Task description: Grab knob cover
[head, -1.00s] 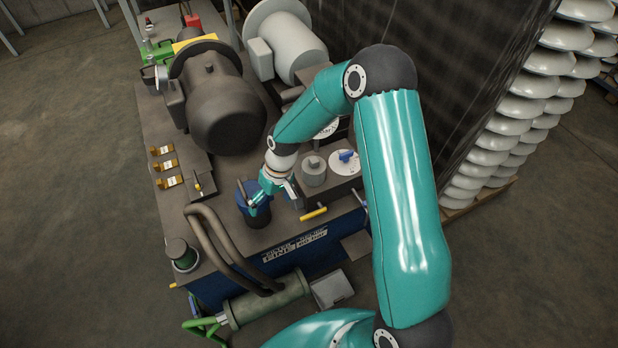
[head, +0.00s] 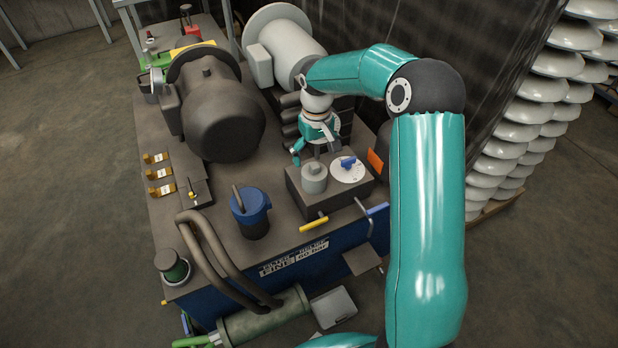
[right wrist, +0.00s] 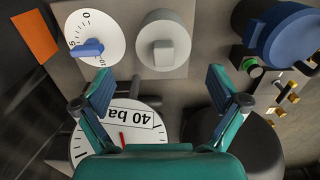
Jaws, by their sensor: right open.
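The grey knob cover (head: 314,180), a round cap with a raised grip, sits on a dark box on top of the machine. It also shows in the right wrist view (right wrist: 163,45), at the top middle. Beside it is a white dial (head: 348,168) with a blue pointer knob (right wrist: 88,48). My right gripper (head: 315,154) is open and empty, just behind the knob cover in the head view. In the right wrist view the cover lies ahead of the gap between the spread fingers (right wrist: 160,80), apart from them. My left gripper is not in view.
A canister with a blue lid (head: 251,212) stands left of the box. A 40 bar gauge (right wrist: 130,122) lies under the fingers in the right wrist view. A big dark motor (head: 222,115) is at the left. A yellow handle (head: 314,224) sticks out in front.

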